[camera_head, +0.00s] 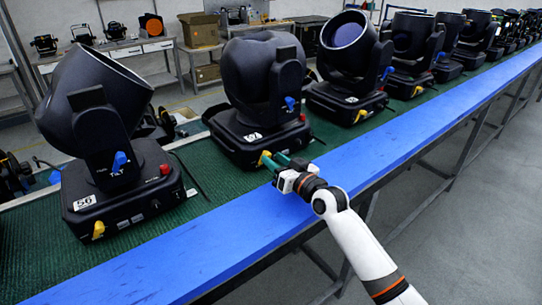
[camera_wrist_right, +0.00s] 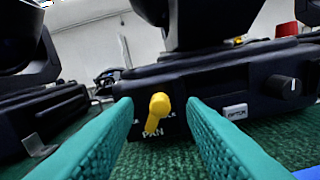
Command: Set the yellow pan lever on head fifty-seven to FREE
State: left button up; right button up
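Head fifty-seven (camera_head: 262,95) is the black moving head second from the left, with a white number tag that looks like 57. Its yellow pan lever (camera_wrist_right: 157,112) sits low on the base, above the word PAN, tilted with its lower end towards the left. The lever also shows in the head view (camera_head: 265,157). Small lettering beside it is partly hidden and unreadable. My right gripper (camera_wrist_right: 163,122) is open, its two teal fingers on either side of the lever, apart from it. In the head view the right gripper (camera_head: 277,163) is at the base's front. My left gripper is out of view.
Head 56 (camera_head: 100,130) stands to the left, and more heads stand in a row to the right, on the green mat (camera_head: 225,187). A blue rail (camera_head: 215,235) runs along the front. Head fifty-seven's base has a dark knob (camera_wrist_right: 284,86) and a red button (camera_wrist_right: 287,29).

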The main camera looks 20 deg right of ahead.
aim_at(254, 156)
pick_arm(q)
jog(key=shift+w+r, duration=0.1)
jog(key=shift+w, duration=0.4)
pick_arm(e)
jog(key=shift+x, duration=1.1)
jog(key=shift+s, duration=0.1)
grip_shut()
jog(key=shift+r+n, duration=0.1)
jog(key=shift+n, duration=0.3)
jog(key=shift+s+a+r+n, duration=0.1)
jog(key=shift+a+n, duration=0.2)
jog(key=shift+n, duration=0.7)
jog(key=n, duration=0.1)
jog(key=a+n+p, duration=0.1)
jog(key=n, duration=0.1)
jog(key=shift+s+n, duration=0.2)
jog(key=shift+n, duration=0.1)
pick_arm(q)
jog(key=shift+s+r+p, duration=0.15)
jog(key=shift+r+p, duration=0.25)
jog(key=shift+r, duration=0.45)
pick_arm(e)
jog(key=n, duration=0.2)
jog(key=a+n, duration=0.1)
jog(key=n, duration=0.2)
jog(key=shift+s+a, duration=0.2)
jog(key=shift+s, duration=0.05)
jog(key=shift+f+n, duration=0.2)
jog(key=shift+n, duration=0.2)
